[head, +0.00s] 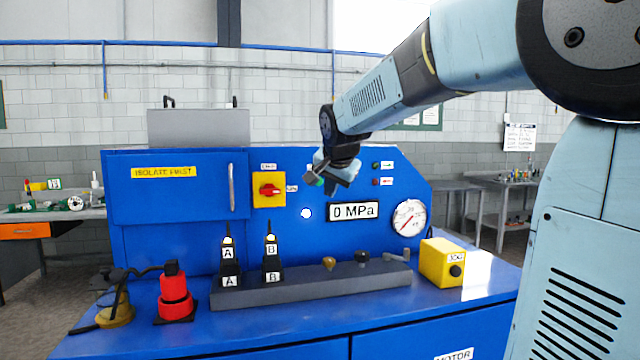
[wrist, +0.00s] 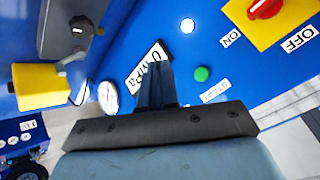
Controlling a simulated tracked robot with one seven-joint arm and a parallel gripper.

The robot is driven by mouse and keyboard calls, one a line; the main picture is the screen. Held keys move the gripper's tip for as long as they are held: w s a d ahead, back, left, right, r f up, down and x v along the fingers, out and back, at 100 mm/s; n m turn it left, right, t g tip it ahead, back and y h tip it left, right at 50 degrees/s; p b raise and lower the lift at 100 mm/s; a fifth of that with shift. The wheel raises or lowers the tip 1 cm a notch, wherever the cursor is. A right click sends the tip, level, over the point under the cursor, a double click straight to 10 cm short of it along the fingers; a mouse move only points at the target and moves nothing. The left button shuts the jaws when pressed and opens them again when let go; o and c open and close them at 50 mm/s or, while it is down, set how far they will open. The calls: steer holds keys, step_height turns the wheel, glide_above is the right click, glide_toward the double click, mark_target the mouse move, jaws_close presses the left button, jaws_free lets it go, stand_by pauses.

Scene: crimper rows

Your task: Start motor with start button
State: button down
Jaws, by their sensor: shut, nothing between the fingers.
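The green start button (wrist: 202,74) sits on the blue panel in the wrist view, with a tilted white START label (wrist: 215,90) beside it. My gripper (wrist: 154,68) is shut and empty. In that view its fingertips overlap the 0 MPa display, to the left of the button. In the head view my gripper (head: 331,188) hangs in front of the panel, just above the 0 MPa display (head: 352,211), and covers most of the start button's area. I cannot tell the gap between the fingertips and the panel.
A red rotary switch (head: 268,190) on a yellow plate is left of my gripper. A white lamp (head: 306,213) and a gauge (head: 408,218) flank the display. A yellow box (head: 441,262), a grey block (head: 311,286) and a red plug (head: 175,293) stand on the bench.

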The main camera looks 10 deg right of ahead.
mark_target(322, 181)
steer(key=shift+w+r, duration=0.1)
steer(key=shift+w, duration=0.1)
steer(key=shift+w, duration=4.35)
steer(key=shift+w, duration=0.2)
steer(key=shift+w, duration=0.25)
steer(key=shift+w, duration=0.5)
steer(key=shift+s, duration=0.95)
